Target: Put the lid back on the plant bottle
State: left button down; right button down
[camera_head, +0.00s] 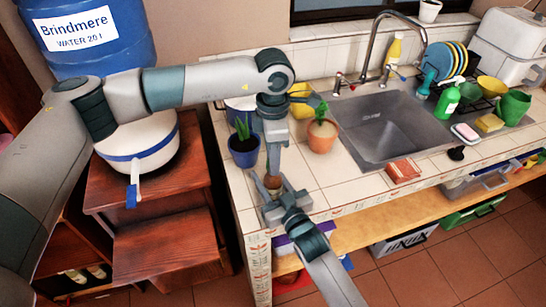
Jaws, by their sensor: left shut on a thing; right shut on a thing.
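A small brown thing (272,182) shows between my two grippers over the left end of the tiled counter. It is too small and too covered to tell bottle from lid, or whether two parts touch. My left gripper (272,169) points down and is shut at its upper side. My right gripper (273,199) reaches up from the front and is shut at its lower side. The grippers hide most of what they hold. I cannot make out a separate plant bottle or loose lid elsewhere.
A blue pot (244,152) with a plant stands left of the grippers, and a terracotta pot (321,138) stands to the right. The sink (385,128) lies beyond, with a red-brown block (403,170) before it. The counter's front left tiles (345,193) are clear.

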pick_arm(q)
jog(key=m, duration=0.4)
jog(key=shift+m, duration=0.3)
jog(key=c, duration=1.4)
grip_release()
jog(key=shift+r, duration=2.25)
jog(key=shift+c, duration=0.3)
jog(key=n, duration=0.1)
jog(key=r+n, duration=0.1)
jog(key=n, duration=0.3)
jog(key=shift+r, duration=0.35)
jog(key=n, duration=0.2)
jog(key=r+n, duration=0.1)
jog(key=n, duration=0.3)
jog(key=shift+r, duration=0.4)
